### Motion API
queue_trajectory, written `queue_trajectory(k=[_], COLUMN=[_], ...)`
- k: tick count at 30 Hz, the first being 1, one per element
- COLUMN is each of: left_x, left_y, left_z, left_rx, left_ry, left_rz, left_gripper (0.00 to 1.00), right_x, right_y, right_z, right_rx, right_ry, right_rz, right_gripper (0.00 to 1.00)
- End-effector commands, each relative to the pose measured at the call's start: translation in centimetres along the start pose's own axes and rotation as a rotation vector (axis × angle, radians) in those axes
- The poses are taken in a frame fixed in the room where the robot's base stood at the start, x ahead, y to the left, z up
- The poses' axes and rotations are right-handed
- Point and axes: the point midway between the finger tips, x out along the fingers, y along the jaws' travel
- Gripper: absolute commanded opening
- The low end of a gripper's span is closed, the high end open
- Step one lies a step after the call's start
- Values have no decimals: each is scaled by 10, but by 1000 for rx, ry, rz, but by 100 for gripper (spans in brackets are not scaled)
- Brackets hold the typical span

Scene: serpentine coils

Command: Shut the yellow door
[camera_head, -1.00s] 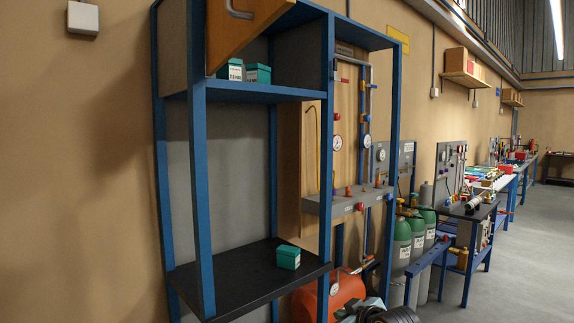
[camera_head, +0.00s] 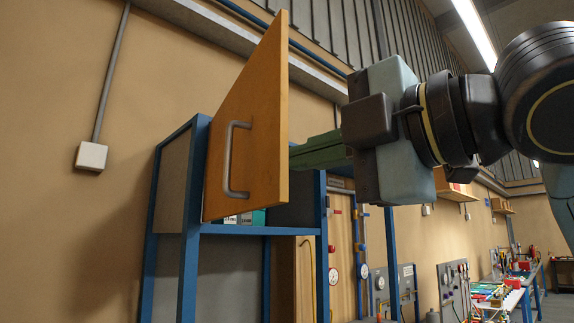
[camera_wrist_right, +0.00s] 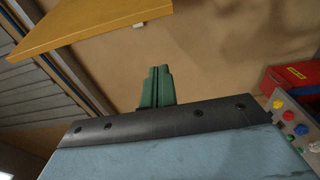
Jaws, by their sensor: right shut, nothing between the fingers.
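The yellow door (camera_head: 262,130) stands swung open on the upper part of the blue-framed cabinet (camera_head: 192,235), with its grey handle (camera_head: 229,160) facing me. My right gripper (camera_head: 298,155) reaches in from the right at the door's free edge. Its green fingers are shut and empty, and their tips seem to pass behind that edge; I cannot tell if they touch the door. In the right wrist view the shut fingers (camera_wrist_right: 157,72) show below and apart from the door's yellow panel (camera_wrist_right: 85,25). My left gripper is not in view.
Green boxes (camera_head: 250,218) sit on the cabinet shelf below the door. A panel with gauges (camera_head: 345,255) stands to the right of the cabinet. A red box (camera_wrist_right: 293,75) and coloured buttons show at the right of the wrist view.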

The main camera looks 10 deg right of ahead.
Motion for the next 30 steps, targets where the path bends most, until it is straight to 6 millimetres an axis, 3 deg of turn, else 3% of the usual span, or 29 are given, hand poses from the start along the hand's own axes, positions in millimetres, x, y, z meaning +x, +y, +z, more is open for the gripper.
queue_trajectory(k=[5,16,22,30], left_x=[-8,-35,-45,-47], left_y=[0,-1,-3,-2], left_z=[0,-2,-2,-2], left_rx=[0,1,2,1], left_ry=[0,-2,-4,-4], left_rz=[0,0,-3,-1], left_gripper=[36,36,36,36], right_x=[20,98,89,84], right_y=[1,3,2,0], right_z=[-1,-1,28,38], right_rx=[-2,0,1,-2], right_ry=[1,2,-3,0], right_rz=[-5,-4,0,1], right_gripper=[0,0,0,0])
